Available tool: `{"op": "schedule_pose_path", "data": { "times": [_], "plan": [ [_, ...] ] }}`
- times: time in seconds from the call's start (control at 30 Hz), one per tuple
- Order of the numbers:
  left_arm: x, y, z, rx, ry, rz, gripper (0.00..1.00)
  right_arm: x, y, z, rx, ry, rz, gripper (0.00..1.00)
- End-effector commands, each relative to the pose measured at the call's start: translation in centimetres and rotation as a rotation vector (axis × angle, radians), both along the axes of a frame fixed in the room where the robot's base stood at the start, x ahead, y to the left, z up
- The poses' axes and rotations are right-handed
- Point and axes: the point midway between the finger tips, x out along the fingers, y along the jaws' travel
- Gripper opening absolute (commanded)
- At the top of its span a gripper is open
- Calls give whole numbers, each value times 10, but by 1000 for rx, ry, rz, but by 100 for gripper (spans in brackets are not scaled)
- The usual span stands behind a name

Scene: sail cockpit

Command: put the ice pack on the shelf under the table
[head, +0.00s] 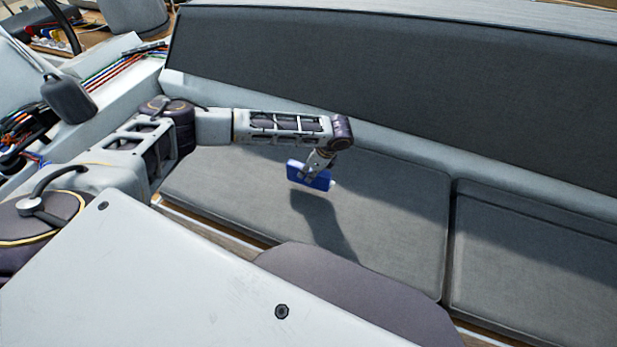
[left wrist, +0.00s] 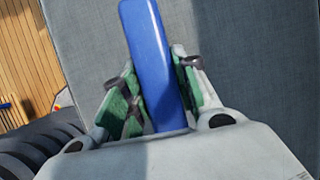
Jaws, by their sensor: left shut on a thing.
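The ice pack (head: 312,178) is a blue slab held above the grey seat cushion in the head view. My left gripper (head: 315,165) is shut on it and points down, and the pack's shadow and the arm's fall on the cushion below. In the left wrist view the blue ice pack (left wrist: 148,50) stands out lengthwise from between the green-padded fingers of my left gripper (left wrist: 160,92). No table or shelf can be clearly made out in these views. My right gripper is not in view.
The grey seat cushion (head: 400,240) runs along the bench, with a second cushion (head: 540,270) to its right and a dark backrest (head: 400,85) behind. Coloured ropes (head: 115,68) lie at the upper left. Wooden floor (left wrist: 25,55) shows left in the wrist view.

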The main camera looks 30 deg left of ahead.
Motion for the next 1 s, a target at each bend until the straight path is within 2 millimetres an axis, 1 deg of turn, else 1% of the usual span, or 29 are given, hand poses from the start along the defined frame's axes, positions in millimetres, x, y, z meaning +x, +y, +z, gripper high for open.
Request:
{"op": "schedule_pose_path", "data": {
  "times": [0.07, 0.23, 0.4, 0.7, 0.87, 0.9, 1.0],
  "plan": [
    [0, 0, -4, 0, -1, 0, 0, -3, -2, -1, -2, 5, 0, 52],
    [0, 0, -21, 1, 0, 0, 0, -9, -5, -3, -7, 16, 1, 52],
    [0, 0, -34, 1, -1, 1, 0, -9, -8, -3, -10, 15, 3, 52],
    [0, 0, -36, 0, -1, 0, 0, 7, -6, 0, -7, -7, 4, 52],
    [0, 0, -38, 0, -1, 0, 0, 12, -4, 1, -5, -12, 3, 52],
    [0, 0, -39, 0, 0, -1, 33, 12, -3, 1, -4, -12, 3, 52],
    [0, 0, -39, 0, 0, -1, 45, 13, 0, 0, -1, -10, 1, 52]
  ]
}}
